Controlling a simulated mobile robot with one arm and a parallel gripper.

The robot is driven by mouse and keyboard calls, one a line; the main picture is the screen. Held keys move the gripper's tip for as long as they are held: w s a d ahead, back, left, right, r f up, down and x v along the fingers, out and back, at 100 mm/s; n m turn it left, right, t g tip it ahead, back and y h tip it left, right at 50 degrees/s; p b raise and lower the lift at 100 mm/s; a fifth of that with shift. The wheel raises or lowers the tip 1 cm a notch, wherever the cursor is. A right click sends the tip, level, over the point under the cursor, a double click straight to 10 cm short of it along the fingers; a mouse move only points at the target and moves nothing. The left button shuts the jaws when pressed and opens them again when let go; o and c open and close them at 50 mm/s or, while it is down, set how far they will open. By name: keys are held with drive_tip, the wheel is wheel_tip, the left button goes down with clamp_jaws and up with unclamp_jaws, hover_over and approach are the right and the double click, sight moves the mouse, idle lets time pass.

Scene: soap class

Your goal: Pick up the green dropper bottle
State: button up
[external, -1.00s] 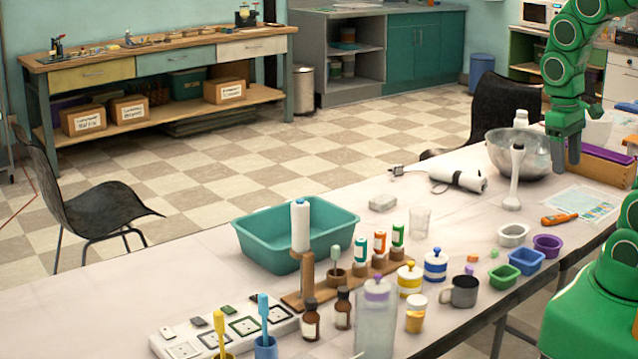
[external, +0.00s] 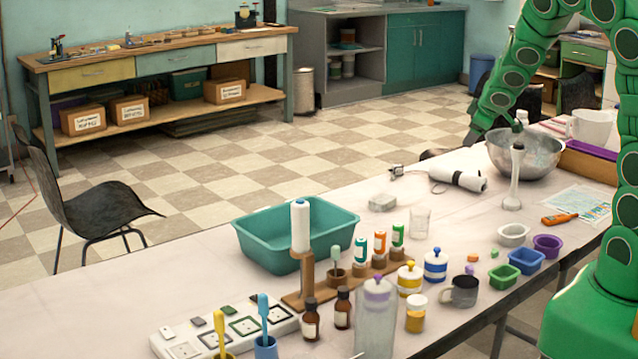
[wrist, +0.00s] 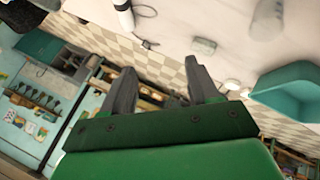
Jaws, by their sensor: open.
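A small bottle with a green label and green top (external: 398,235), apparently the green dropper bottle, stands upright in a wooden rack (external: 292,300) on the long table. Orange (external: 379,244) and teal (external: 361,249) bottles stand beside it. My gripper (external: 473,139) is at the far side of the table, left of the metal bowl and well away from the bottle. In the wrist view my gripper (wrist: 159,66) is open, with nothing between its fingers. I cannot make out the green bottle in the wrist view.
A teal tub (external: 340,240) stands left of the rack. Striped jars, brown bottles and a clear bottle (external: 376,320) crowd the rack's front.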

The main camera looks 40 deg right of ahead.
drive_tip(key=w+a+f+n+t+y, duration=0.1)
drive_tip(key=w+a+f+n+y, duration=0.2)
drive_tip(key=w+f, duration=0.25)
drive_tip(key=n+g+y, duration=0.5)
drive_tip(key=n+y, duration=0.2)
drive_tip(key=y, duration=0.6)
approach(398, 237)
drive_tip(key=shift+w+a+f, duration=0.45)
drive_tip(key=shift+w+f, duration=0.25)
drive_tip(key=shift+f, duration=0.1)
drive_tip(key=shift+x, duration=3.95)
drive_tip(key=shift+r, duration=0.15)
drive_tip(key=c, duration=1)
